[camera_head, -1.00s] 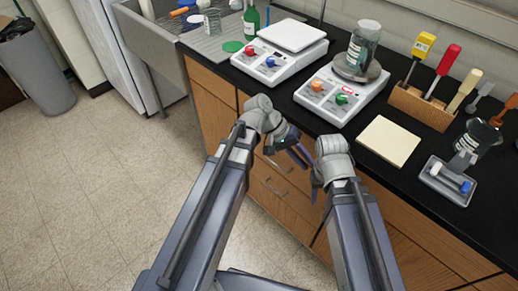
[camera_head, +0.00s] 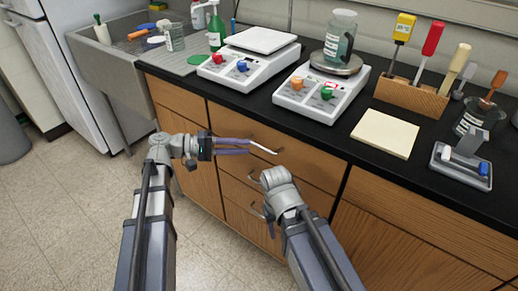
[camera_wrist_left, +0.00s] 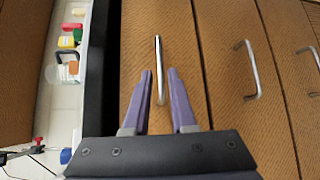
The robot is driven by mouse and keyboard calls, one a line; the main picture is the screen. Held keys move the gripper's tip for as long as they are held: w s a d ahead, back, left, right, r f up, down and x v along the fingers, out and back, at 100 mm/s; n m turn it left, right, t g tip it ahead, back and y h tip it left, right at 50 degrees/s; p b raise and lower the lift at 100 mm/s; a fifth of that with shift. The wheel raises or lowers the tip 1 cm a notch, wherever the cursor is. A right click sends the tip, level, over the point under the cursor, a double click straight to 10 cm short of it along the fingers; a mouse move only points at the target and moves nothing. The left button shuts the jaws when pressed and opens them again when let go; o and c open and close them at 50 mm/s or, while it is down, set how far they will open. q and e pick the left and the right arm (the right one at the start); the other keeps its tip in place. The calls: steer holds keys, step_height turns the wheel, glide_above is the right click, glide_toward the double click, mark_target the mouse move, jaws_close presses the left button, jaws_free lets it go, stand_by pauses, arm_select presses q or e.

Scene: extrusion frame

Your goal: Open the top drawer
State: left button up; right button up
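The top drawer (camera_head: 312,166) is a wooden front just under the black counter, and it looks shut. Its silver bar handle (camera_head: 264,148) also shows in the left wrist view (camera_wrist_left: 158,55). My left gripper (camera_head: 247,146) is at the handle, its two purple fingers apart. In the left wrist view my left gripper (camera_wrist_left: 160,72) is open, with the near end of the handle between the fingers; I cannot tell whether they touch it. My right gripper (camera_head: 270,224) points down in front of the lower drawers, mostly hidden by its own wrist.
Lower drawers with handles (camera_head: 256,180) lie below. On the counter stand two scales (camera_head: 238,68), a tool rack (camera_head: 412,97), a pale pad (camera_head: 385,133) and a small tray (camera_head: 460,168). A sink (camera_head: 95,66) is at the left. The floor (camera_head: 75,215) at the left is clear.

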mark_target(261, 147)
arm_select(q)
steer(key=shift+w+d+f+b, duration=0.1)
steer(key=shift+w+d+f, duration=0.05)
steer(key=shift+d, duration=0.9)
steer(key=shift+w+d+f+b, duration=0.15)
steer(key=shift+d, duration=0.85)
steer(key=shift+w+d+f+b, duration=0.1)
steer(key=shift+w+d+f, duration=0.05)
steer(key=shift+d, duration=0.9)
steer(key=shift+c, duration=0.2)
jaws_close()
